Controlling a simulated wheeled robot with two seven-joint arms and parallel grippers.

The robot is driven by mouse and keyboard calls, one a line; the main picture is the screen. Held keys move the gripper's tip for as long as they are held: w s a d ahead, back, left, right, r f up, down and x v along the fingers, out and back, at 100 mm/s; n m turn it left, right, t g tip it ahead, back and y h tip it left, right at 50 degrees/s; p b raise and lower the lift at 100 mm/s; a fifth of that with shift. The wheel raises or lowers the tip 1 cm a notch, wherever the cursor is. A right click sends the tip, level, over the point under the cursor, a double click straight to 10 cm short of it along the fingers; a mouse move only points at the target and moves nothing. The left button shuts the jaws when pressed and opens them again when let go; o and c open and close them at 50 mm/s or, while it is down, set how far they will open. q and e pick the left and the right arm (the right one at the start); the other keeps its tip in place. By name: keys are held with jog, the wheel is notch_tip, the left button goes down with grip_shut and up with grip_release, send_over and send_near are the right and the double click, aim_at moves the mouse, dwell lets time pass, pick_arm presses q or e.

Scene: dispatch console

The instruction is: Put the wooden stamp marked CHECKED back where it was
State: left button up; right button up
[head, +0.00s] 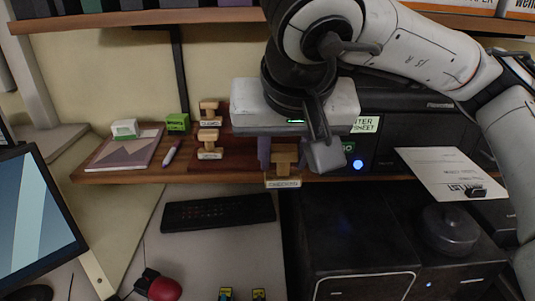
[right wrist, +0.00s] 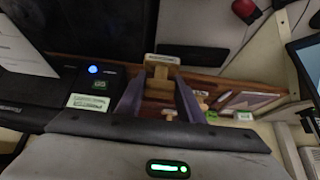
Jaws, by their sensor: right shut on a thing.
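The wooden stamp marked CHECKED (head: 284,160) is held upright by my right gripper (head: 280,150), its label facing the front near the shelf's front edge. The right wrist view shows the stamp (right wrist: 160,72) between the two purple fingers of the gripper (right wrist: 158,95). Whether its base touches the shelf cannot be told. Two similar wooden stamps, one behind (head: 208,112) and one in front (head: 209,144), stand to its left on a dark red mat (head: 232,160). The gripper body hides part of the mat. My left gripper is out of view.
The wooden shelf (head: 130,176) also bears a notebook (head: 125,152), a pen (head: 171,153), a green box (head: 177,122) and a white-green block (head: 125,128). A black device with a blue light (head: 358,164) stands right of the stamp. An upper shelf (head: 150,16) hangs above. A keyboard (head: 218,212) lies below.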

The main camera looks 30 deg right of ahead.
jog(key=shift+w+d+r, duration=0.15)
jog(key=shift+w+d, duration=0.05)
jog(key=shift+d, duration=0.05)
jog(key=w+d+f, duration=0.1)
jog(key=w+d, duration=0.2)
jog(key=w, duration=0.2)
jog(key=w+d+f+p, duration=0.1)
jog(key=w+d, duration=0.2)
jog(key=w, duration=0.2)
jog(key=w+d+f+p, duration=0.1)
jog(key=w+d, duration=0.3)
jog(key=w, duration=0.2)
jog(key=shift+f, duration=0.25)
jog(key=f, duration=0.3)
jog(key=shift+w+d+f+p, duration=0.15)
jog(key=shift+w+f+p, duration=0.05)
jog(key=shift+p, duration=0.15)
jog(key=shift+f, duration=0.15)
